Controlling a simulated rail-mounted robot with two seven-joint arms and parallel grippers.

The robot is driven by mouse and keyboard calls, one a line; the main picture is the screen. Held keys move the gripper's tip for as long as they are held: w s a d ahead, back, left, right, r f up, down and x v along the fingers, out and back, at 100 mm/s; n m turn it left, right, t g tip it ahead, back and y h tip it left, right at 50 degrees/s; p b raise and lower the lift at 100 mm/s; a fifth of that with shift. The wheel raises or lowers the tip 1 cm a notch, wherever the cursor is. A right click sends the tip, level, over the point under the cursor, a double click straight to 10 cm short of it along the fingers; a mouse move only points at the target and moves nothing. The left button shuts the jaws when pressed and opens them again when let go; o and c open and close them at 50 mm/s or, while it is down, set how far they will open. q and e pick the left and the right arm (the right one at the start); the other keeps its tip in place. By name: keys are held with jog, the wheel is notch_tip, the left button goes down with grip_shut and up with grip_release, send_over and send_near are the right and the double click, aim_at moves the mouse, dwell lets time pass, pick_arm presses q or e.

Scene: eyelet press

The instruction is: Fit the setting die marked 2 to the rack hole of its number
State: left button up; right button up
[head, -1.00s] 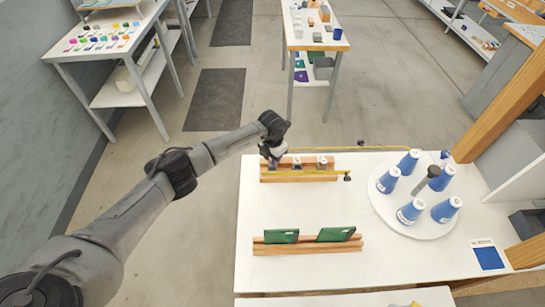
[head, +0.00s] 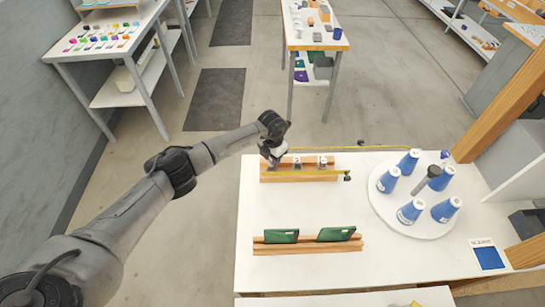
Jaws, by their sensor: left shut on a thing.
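The wooden rack (head: 325,177) stands at the back left of the white table, with small numbered plates along it. One plate seems to read 2 (head: 297,161) and another 3 (head: 322,161). My left gripper (head: 272,160) is down at the rack's left end. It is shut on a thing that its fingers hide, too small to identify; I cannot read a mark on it. I cannot tell whether it touches the rack. My right gripper is not in view.
A yellow strip (head: 310,173) with a dark end runs along the rack's front. A round white turntable (head: 410,225) holds several blue cones (head: 388,180) around a grey post. A front wooden rack (head: 310,248) holds two green plates (head: 335,234). The middle of the white table (head: 300,207) is clear.

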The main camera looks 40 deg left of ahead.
pick_arm(q)
jog(key=shift+f, duration=0.15)
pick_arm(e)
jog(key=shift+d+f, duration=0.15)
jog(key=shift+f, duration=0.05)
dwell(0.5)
pick_arm(q)
jog(key=shift+f+b, duration=1)
jog(key=shift+f, duration=0.05)
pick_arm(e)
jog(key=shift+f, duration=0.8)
pick_arm(q)
jog(key=shift+r, duration=0.1)
jog(key=o, duration=1)
jog(key=shift+r, duration=0.1)
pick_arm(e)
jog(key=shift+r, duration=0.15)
pick_arm(q)
jog(key=shift+r+p, duration=1.05)
jog(key=shift+r, duration=0.05)
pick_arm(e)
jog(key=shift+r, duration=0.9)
pick_arm(q)
jog(key=shift+r+p, duration=1)
jog(key=shift+r, duration=0.3)
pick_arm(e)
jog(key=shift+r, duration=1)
